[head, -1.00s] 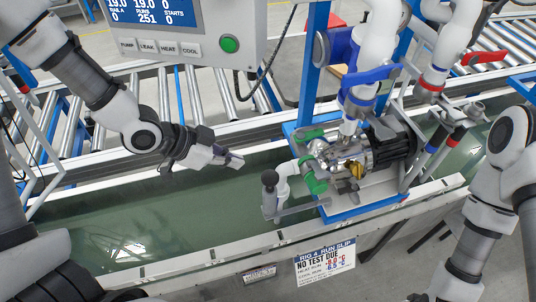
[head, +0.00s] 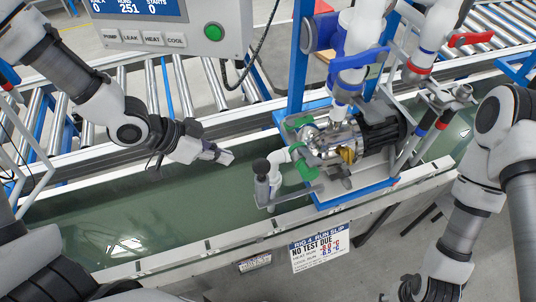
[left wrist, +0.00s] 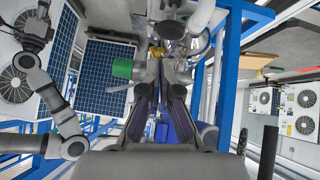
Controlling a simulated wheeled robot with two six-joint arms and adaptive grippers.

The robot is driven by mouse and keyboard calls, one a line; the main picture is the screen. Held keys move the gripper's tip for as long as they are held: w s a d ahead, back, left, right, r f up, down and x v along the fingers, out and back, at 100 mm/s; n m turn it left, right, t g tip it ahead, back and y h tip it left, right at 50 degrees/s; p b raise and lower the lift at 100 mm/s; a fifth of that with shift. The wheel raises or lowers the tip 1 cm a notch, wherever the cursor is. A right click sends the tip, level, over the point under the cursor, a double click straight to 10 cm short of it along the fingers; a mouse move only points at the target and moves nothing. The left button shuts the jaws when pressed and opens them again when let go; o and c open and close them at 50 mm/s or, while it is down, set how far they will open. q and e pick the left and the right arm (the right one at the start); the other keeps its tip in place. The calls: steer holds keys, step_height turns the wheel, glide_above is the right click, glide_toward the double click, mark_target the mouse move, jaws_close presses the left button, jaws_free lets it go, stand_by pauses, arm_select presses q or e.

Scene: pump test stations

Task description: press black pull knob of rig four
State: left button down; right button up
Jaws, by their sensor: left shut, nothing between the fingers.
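The black pull knob (head: 261,166) stands upright on a grey post at the front left corner of rig four. In the left wrist view a round black knob (left wrist: 172,29) shows ahead of the fingers, near the top. My left gripper (head: 228,157) is shut and empty. In the head view it is just left of the knob, with a small gap in the picture; the depth between them is hard to tell. Its fingers also show in the left wrist view (left wrist: 165,72). My right gripper (head: 418,290) is at the bottom right, partly cut off; its jaws are unclear.
Rig four's pump (head: 340,140) has green fittings close to the knob. A control box (head: 180,35) with a green button hangs above left. A run slip (head: 318,250) reading "NO TEST DUE" hangs in front. The green belt (head: 100,225) to the left is clear.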

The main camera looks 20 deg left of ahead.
arm_select(q)
steer(key=shift+m+t, duration=0.3)
steer(key=shift+m, duration=0.4)
steer(key=r+b, duration=0.1)
steer(key=r, duration=0.1)
steer(key=w+r+b, duration=0.1)
steer(key=r, duration=0.1)
steer(key=shift+w+a+r+b, duration=0.1)
steer(key=shift+w+r+b, duration=0.1)
steer(key=shift+b, duration=0.2)
steer(key=b, duration=0.4)
glide_above(265, 162)
steer(key=s+a, duration=0.2)
steer(key=a, duration=0.1)
steer(key=f, duration=0.7)
steer(key=shift+d, duration=0.25)
steer(key=f, duration=0.3)
steer(key=shift+w+d+f, duration=0.2)
steer(key=shift+d+f, duration=0.05)
steer(key=shift+f, duration=0.05)
steer(key=shift+a+f, duration=0.15)
steer(key=shift+f, duration=0.15)
